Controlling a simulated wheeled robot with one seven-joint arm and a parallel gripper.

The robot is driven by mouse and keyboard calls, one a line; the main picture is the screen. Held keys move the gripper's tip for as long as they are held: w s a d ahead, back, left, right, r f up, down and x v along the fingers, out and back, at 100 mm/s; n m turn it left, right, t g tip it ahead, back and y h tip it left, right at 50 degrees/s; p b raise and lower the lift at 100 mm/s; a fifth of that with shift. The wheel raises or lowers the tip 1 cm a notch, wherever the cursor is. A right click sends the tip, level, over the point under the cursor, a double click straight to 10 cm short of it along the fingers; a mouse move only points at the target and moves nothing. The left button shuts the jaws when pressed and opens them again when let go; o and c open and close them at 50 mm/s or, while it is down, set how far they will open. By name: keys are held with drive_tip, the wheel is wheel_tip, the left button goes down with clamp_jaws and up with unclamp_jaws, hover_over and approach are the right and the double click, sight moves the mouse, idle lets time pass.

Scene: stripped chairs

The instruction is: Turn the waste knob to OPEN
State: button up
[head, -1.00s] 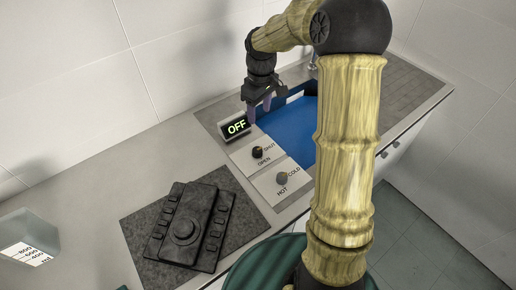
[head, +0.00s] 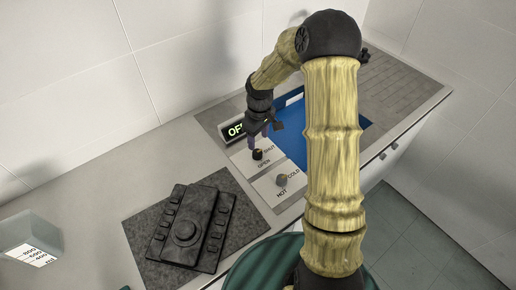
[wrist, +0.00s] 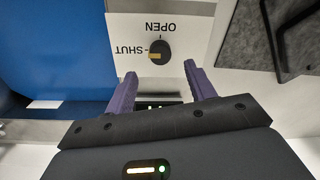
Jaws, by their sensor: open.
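The waste knob (head: 257,155) is a small dark round knob on a white plate marked SHUT and OPEN. In the wrist view the knob (wrist: 160,50) shows a yellowish mark on the side towards the SHUT label. My gripper (head: 260,138) is above the plate, close to the knob. In the wrist view its two purple fingers (wrist: 160,69) are spread apart, with the knob just beyond the tips and centred between them. Nothing is held, and I see no contact with the knob.
A grey HOT/COLD knob (head: 282,180) sits on a plate in front. A display (head: 234,131), partly hidden by my gripper, stands behind. The blue basin (head: 292,143) is to the right. A dark button panel (head: 190,228) lies on a grey mat (head: 142,222) at left.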

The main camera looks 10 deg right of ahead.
sight(258, 152)
wheel_tip(258, 152, down, 7)
drive_tip(key=shift+s+a+r+p, duration=0.1)
drive_tip(key=shift+a+p, duration=0.05)
drive_tip(key=shift+p, duration=0.4)
drive_tip(key=c, duration=1)
